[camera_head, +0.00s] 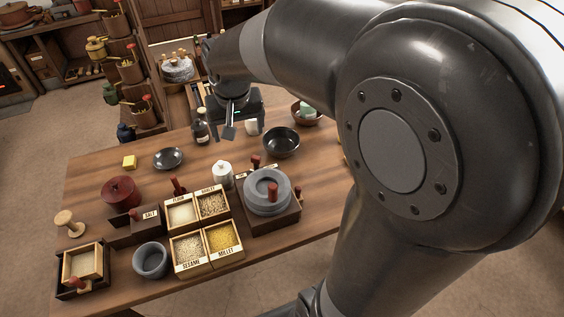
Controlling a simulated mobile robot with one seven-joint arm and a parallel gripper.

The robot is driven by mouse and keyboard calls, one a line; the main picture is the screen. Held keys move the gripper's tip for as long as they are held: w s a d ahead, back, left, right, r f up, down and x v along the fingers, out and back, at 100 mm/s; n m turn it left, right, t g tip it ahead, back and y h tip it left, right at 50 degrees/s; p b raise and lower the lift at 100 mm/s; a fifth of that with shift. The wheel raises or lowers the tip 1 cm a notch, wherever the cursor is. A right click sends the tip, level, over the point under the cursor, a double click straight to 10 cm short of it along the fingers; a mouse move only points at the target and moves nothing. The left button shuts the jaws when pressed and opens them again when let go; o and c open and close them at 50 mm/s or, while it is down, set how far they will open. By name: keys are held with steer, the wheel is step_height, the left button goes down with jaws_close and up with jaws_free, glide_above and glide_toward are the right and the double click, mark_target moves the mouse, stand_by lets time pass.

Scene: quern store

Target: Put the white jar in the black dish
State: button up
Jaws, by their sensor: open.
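A white jar (222,175) with a small knob on top stands upright near the middle of the table, behind the grain boxes. A shallow black dish (168,158) lies to its left and farther back, and looks empty. My gripper (245,127) is open above the far part of the table, beyond the jar. A small white object (251,128) shows just below and between its fingers. I cannot tell whether the fingers touch it. The gripper partly hides that object.
A deeper black bowl (281,143) stands right of the gripper, and a dark bottle (201,130) to its left. A stone quern (268,190), grain boxes (208,258) and a red pot (121,191) crowd the near side. Bare wood surrounds the dish.

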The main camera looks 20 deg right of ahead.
steer(key=s+d+r+t, duration=0.1)
steer(key=s+d+r, duration=0.1)
steer(key=s, duration=0.6)
steer(key=s+d+r+n+t, duration=0.1)
steer(key=s+r, duration=0.2)
steer(key=s, duration=0.6)
steer(key=shift+d+t, duration=0.4)
steer(key=shift+s, duration=0.5)
steer(key=shift+c, duration=0.2)
